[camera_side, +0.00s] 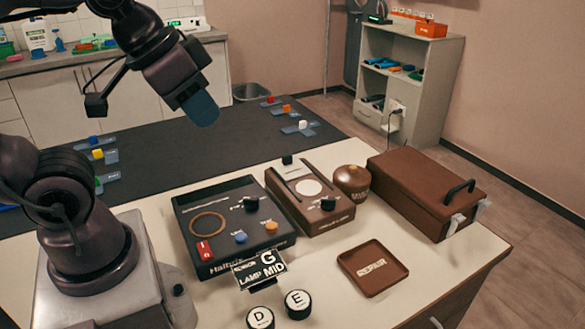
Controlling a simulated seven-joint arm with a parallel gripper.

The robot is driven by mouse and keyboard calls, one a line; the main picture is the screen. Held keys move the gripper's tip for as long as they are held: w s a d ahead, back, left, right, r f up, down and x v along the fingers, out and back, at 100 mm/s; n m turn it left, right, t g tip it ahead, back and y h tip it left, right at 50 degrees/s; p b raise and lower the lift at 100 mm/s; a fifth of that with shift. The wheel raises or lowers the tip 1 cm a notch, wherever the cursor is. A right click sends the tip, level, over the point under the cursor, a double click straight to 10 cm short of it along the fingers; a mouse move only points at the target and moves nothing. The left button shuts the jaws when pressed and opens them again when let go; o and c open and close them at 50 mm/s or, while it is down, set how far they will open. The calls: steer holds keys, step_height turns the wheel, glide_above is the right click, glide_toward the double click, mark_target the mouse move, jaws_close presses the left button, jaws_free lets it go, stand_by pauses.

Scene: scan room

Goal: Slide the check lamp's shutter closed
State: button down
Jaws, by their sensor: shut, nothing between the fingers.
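The check lamp looks to be the brown box (341,216) on the light table, with a pale round disc (308,187) uncovered on its top. A long slot runs along the top's left side. A small black knob (287,159) stands at the box's far edge and looks like the shutter's handle. A second black knob (328,203) is at the front, by small lettering. My gripper (203,114) is shut and empty, high above the dark mat, left of and behind the box. It touches nothing.
A black console (225,255) with a ring, a red switch and buttons stands left of the lamp. A brown sphere (352,181) and a lidded brown case (428,190) stand right. A sign (259,270), two round lettered pieces and a tray (372,284) are in front.

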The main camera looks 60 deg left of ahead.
stand_by(0.3)
steer(key=c, duration=1.5)
jaws_free()
steer(key=shift+c, duration=0.2)
steer(key=o, duration=0.5)
steer(key=shift+w+a+f+n+g, duration=0.25)
steer(key=shift+a+f+g, duration=0.1)
steer(key=shift+f, duration=0.15)
steer(key=shift+w+a+f+n+g, duration=0.2)
steer(key=shift+a+f+g, duration=0.1)
steer(key=shift+f, duration=0.15)
steer(key=g, duration=0.4)
glide_above(287, 155)
steer(key=shift+f, duration=7.9)
steer(key=shift+m, duration=0.45)
step_height(287, 155, down, 12)
steer(key=shift+r, duration=0.1)
steer(key=shift+d, duration=0.1)
jaws_close()
